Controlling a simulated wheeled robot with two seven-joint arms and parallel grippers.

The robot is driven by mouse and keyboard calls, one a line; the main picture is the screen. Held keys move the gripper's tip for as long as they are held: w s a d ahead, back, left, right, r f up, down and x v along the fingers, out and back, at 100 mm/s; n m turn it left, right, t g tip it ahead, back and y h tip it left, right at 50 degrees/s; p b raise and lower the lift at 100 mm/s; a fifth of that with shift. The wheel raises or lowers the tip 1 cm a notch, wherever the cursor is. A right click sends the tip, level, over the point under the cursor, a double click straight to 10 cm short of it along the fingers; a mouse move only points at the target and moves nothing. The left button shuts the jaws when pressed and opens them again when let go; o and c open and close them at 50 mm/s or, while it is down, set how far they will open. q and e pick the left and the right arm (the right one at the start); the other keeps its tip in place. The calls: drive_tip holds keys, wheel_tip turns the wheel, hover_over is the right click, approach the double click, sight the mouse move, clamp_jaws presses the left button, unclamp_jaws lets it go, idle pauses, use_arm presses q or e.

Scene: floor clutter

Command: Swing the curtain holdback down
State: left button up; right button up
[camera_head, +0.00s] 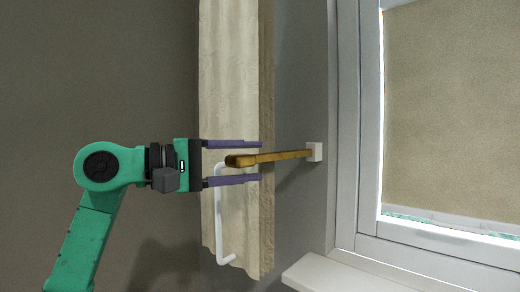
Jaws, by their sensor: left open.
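The curtain holdback (282,156) is a golden-brown bar that sticks out to the left, nearly level, from a small white wall mount (315,152) beside the window frame. Its rounded free end is toward my left gripper (261,160). The gripper comes in from the left with its two purple fingers apart, one above and one below the bar's free end. I cannot tell whether either finger touches the bar. The pale curtain (227,75) hangs behind the fingers. My right gripper is not in view.
A white bent rod (219,228) hangs in front of the curtain, below the gripper. The window frame (348,110) and a white sill (335,275) are on the right. The dark wall (95,70) at left is bare.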

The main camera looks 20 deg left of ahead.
use_arm(q)
drive_tip(key=shift+x, duration=0.9)
drive_tip(key=shift+r, duration=0.1)
drive_tip(key=shift+d, duration=0.1)
clamp_jaws()
idle(0.6)
